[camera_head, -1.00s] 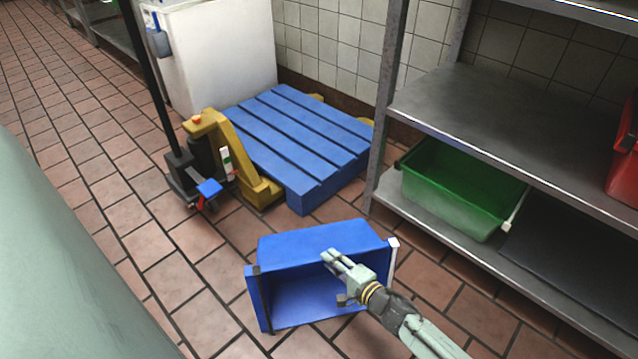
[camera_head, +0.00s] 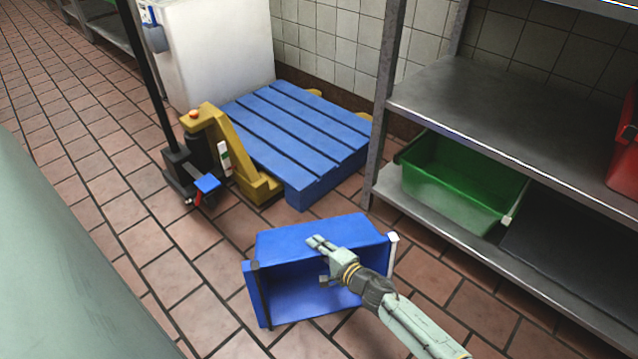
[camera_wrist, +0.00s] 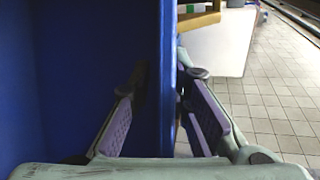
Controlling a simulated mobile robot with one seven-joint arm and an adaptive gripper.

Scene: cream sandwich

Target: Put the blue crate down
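The blue crate (camera_head: 300,238) lies tipped on its side on the tiled floor, its opening facing the head camera. My gripper (camera_head: 320,262) is at the crate's upper wall, with one finger on the outer side and one on the inner side. In the wrist view the crate wall (camera_wrist: 168,40) runs between the two spread fingers of my gripper (camera_wrist: 163,95). The fingers look apart, with the wall between them; whether either fingertip touches it is hard to tell.
A blue pallet (camera_head: 300,140) on a yellow pallet jack (camera_head: 235,160) stands just beyond the crate. A metal shelf (camera_head: 470,110) on the right holds a green crate (camera_head: 460,185) and a red crate (camera_head: 625,160). Tiled floor is free on the left.

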